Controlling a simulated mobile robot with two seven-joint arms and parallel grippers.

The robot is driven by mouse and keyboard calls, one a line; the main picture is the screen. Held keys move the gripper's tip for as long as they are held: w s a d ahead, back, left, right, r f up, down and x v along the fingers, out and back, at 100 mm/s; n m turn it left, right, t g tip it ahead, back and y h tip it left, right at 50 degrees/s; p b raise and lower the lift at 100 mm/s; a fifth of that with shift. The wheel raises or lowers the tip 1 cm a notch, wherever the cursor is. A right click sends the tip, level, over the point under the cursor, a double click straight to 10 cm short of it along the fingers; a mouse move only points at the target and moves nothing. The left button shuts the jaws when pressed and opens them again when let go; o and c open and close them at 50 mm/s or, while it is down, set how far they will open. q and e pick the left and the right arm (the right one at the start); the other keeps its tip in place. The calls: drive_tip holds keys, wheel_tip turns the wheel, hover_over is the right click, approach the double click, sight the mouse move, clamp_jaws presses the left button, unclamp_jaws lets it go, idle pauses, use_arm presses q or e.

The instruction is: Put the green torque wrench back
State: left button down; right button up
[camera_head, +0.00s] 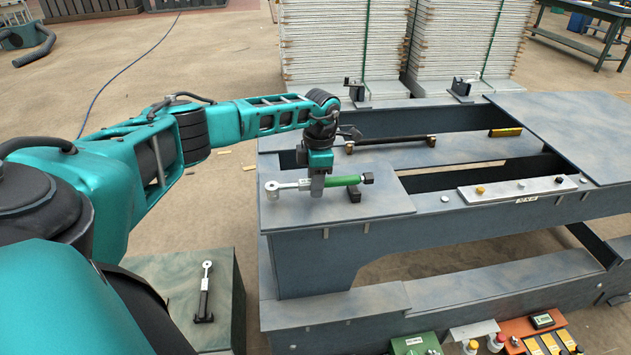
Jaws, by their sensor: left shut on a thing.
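The green torque wrench (343,196) has a silver ring head at its left end and a green handle to the right. It lies level over the front left part of the grey-blue workbench (395,204). My left gripper (317,187) points down from above and is shut on the wrench's middle, between the silver shaft and the green handle. I cannot tell whether the wrench touches the bench top. My right gripper is not in view.
A long black bar (390,141) lies across supports behind the wrench. A silver plate with knobs (515,190) is to the right. A black-handled tool (204,292) lies on a green box (170,275) at lower left. Control boxes (417,345) stand along the bottom right. The bench has open gaps.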

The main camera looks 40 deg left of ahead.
use_arm(q)
drive_tip(key=shift+f+b, duration=0.65)
drive_tip(key=shift+f, duration=0.35)
drive_tip(key=c, duration=0.7)
unclamp_jaws()
drive_tip(key=shift+r, duration=0.1)
drive_tip(key=r, duration=0.8)
drive_tip(key=r+p, duration=0.1)
drive_tip(key=r, duration=0.3)
drive_tip(key=shift+w+d+r, duration=0.2)
drive_tip(key=shift+w+r, duration=0.15)
